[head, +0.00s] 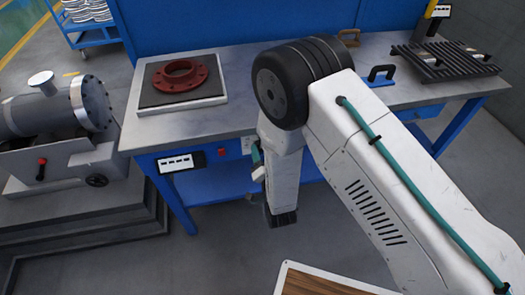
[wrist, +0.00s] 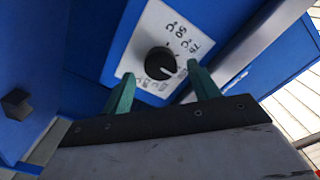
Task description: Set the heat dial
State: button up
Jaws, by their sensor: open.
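The heat dial (wrist: 160,62) is a round black knob on a white plate (wrist: 150,28) with printed temperature marks, set in a blue panel. A pale mark on the knob points toward the lower right of the wrist picture; the exact setting is too small to read. My gripper (wrist: 160,70) has two green fingers, apart, one to each side of the dial in the wrist view. I cannot tell whether either finger touches the knob. In the head view my arm covers the dial, and only a bit of green shows by the bench front.
A red flange (head: 180,74) lies on a dark-topped plate on the bench (head: 230,112). A small display (head: 180,162) and a red button (head: 222,152) are on the bench front. A black rack (head: 445,62) stands at the right. A pump-like machine (head: 55,112) stands at the left.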

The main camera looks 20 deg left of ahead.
jog(key=v, duration=0.5)
jog(key=shift+s+d, duration=0.15)
jog(key=shift+s, duration=0.05)
